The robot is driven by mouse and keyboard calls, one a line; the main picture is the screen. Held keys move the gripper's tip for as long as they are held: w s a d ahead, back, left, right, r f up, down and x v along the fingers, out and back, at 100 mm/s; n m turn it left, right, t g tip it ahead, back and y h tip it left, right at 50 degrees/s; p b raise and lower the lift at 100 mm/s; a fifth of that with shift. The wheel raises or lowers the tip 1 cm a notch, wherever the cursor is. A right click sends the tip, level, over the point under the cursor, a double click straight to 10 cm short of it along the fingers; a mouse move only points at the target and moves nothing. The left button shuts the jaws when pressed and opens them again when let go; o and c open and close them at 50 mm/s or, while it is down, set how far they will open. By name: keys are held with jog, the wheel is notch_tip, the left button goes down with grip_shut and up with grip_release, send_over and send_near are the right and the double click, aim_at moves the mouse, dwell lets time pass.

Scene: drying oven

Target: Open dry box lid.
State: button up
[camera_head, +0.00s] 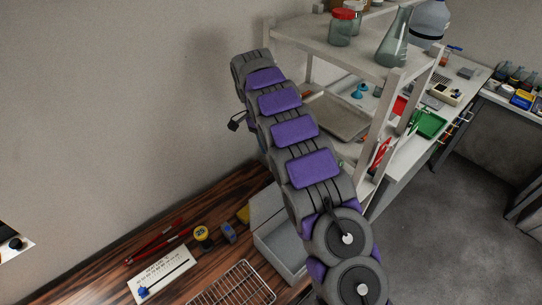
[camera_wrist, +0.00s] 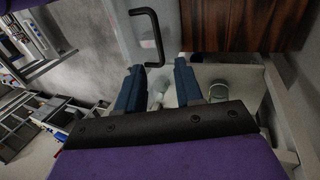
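In the wrist view a light grey panel (camera_wrist: 122,30) carries a black bar handle (camera_wrist: 157,38). I cannot tell for sure whether this panel is the dry box lid. My gripper (camera_wrist: 158,84) has its two blue fingers apart, with nothing held between them. The handle lies just beyond the fingertips, apart from them. In the head view a grey box (camera_head: 283,262) stands on the bench, partly hidden behind my arm. My gripper cannot be made out there.
A wooden bench (camera_head: 95,262) holds a wire rack (camera_head: 232,285), a white board (camera_head: 160,273), a yellow-topped item (camera_head: 203,236) and red tools (camera_head: 155,241). A white shelf unit (camera_head: 336,48) with a flask (camera_head: 394,40) and a red-lidded jar (camera_head: 342,27) stands close beside my arm.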

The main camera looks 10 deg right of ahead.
jog(key=p+v, duration=0.8)
jog(key=p, duration=0.4)
jog(key=shift+r, duration=0.25)
jog(key=shift+w+a, duration=0.1)
jog(key=shift+a, duration=0.05)
jog(key=s+d+r+n+y+b, duration=0.1)
jog(key=s+d+r+n+b, duration=0.3)
jog(key=s, duration=0.6)
jog(key=s+d+r+n+b, duration=0.25)
jog(key=s+d+b, duration=0.2)
jog(key=s, duration=0.55)
jog(key=s+d+f+n+b, duration=0.1)
jog(key=s+f+b, duration=0.3)
jog(key=s, duration=1)
jog(key=s+d+f+n+t+y+b, duration=0.1)
jog(key=s+f+n+b, duration=0.2)
jog(key=s, duration=1)
notch_tip(320, 180, down, 3)
jog(key=shift+s+r+t+b, duration=0.1)
jog(key=shift+s+t+b, duration=0.2)
jog(key=shift+s+b, duration=0.15)
